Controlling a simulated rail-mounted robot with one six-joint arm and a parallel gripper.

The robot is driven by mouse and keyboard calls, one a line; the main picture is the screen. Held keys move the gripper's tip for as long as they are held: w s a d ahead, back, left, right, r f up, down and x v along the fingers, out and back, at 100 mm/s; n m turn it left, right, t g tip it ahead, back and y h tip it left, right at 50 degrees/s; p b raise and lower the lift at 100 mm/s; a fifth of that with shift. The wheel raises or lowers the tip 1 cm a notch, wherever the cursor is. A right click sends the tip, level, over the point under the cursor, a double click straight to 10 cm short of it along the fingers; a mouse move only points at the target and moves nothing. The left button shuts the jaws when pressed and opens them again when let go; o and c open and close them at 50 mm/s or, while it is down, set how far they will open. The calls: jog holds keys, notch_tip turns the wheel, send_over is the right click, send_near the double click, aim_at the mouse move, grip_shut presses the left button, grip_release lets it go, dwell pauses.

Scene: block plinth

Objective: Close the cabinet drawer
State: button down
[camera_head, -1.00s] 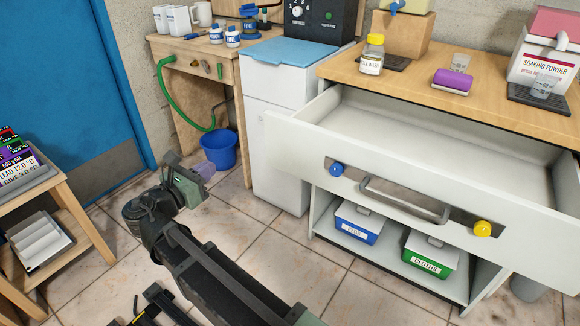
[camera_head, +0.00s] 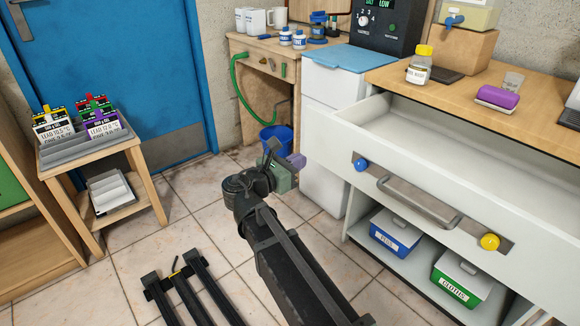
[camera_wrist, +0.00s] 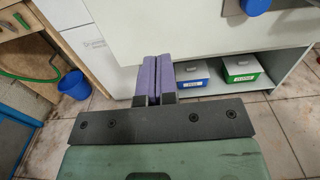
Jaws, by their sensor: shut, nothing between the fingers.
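The cabinet drawer (camera_head: 340,150) is white and stands pulled far out from under the wooden top. It looks empty inside. Its front carries a grey bar handle (camera_head: 418,201), with a blue knob (camera_head: 361,165) to the left and a yellow knob (camera_head: 489,241) to the right. My gripper (camera_head: 297,161) is left of the drawer front, apart from the handle. In the wrist view its purple fingers (camera_wrist: 154,78) are together with nothing between them, and the drawer front (camera_wrist: 180,30) spans the top. The handle is outside the wrist view.
A blue box (camera_head: 396,233) and a green box (camera_head: 461,278) sit on the shelf below the drawer. A small wooden table (camera_head: 140,160) stands left. A blue bucket (camera_head: 276,139) is on the floor behind my gripper.

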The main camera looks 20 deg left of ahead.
aim_at(327, 147)
jog(key=x, duration=0.8)
jog(key=shift+w, duration=0.15)
jog(key=shift+w+d, duration=0.1)
